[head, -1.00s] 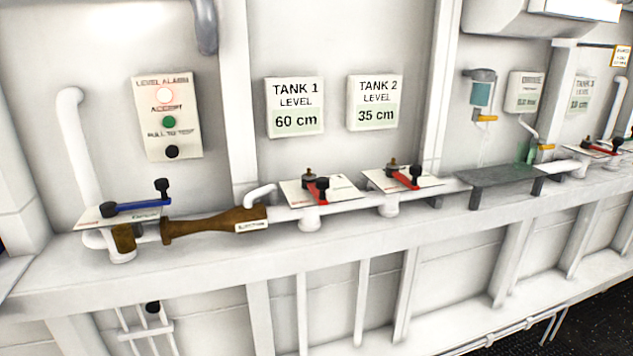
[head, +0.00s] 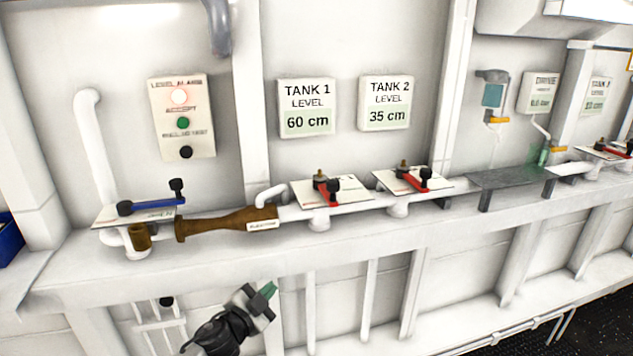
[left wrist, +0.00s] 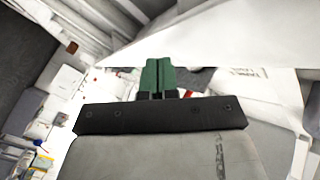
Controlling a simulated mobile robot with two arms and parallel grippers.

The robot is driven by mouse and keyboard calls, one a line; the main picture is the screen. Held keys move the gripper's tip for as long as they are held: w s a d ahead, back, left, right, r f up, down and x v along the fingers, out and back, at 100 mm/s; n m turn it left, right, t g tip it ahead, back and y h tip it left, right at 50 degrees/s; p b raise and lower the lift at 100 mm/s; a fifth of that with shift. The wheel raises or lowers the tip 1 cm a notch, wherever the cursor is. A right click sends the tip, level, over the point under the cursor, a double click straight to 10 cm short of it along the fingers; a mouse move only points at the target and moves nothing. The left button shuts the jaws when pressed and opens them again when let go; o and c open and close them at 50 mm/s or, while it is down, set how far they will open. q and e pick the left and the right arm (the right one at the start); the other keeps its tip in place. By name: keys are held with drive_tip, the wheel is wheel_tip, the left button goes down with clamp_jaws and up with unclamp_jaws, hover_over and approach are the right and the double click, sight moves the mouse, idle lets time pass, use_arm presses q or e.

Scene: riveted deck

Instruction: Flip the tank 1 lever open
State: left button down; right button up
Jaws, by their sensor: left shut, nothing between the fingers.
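The tank 1 lever (head: 329,188) is red with a black knob and sits on a white plate (head: 352,195) on the pipe, below the TANK 1 sign (head: 307,107), which reads 60 cm. My left gripper (head: 266,291) is below the shelf's front edge, lower left of the lever and well apart from it. Its green fingers also show in the left wrist view (left wrist: 158,78), closed together with nothing between them. The lever cannot be made out in the left wrist view. My right gripper is not in view.
A similar tank 2 red lever (head: 424,178) stands to the right. A blue lever (head: 150,205) and a brown ejector (head: 225,224) are to the left. The shelf edge (head: 230,262) lies between my gripper and the valves. A level alarm panel (head: 181,117) hangs above.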

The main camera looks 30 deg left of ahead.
use_arm(q)
wheel_tip(320, 180, up, 27)
drive_tip(key=a+m+g+h, duration=0.1)
drive_tip(key=m+g+h, duration=0.4)
drive_tip(key=m, duration=1.2)
drive_tip(key=h, duration=0.4)
drive_tip(key=shift+a+g, duration=0.25)
drive_tip(key=shift+g, duration=0.05)
drive_tip(key=shift+w+p, duration=0.2)
drive_tip(key=shift+p, duration=0.1)
drive_tip(key=r+p+x, duration=0.1)
drive_tip(key=p+x, duration=0.5)
drive_tip(key=x, duration=0.7)
drive_tip(key=shift+w+d+p, duration=0.35)
drive_tip(key=shift+w+d, duration=0.05)
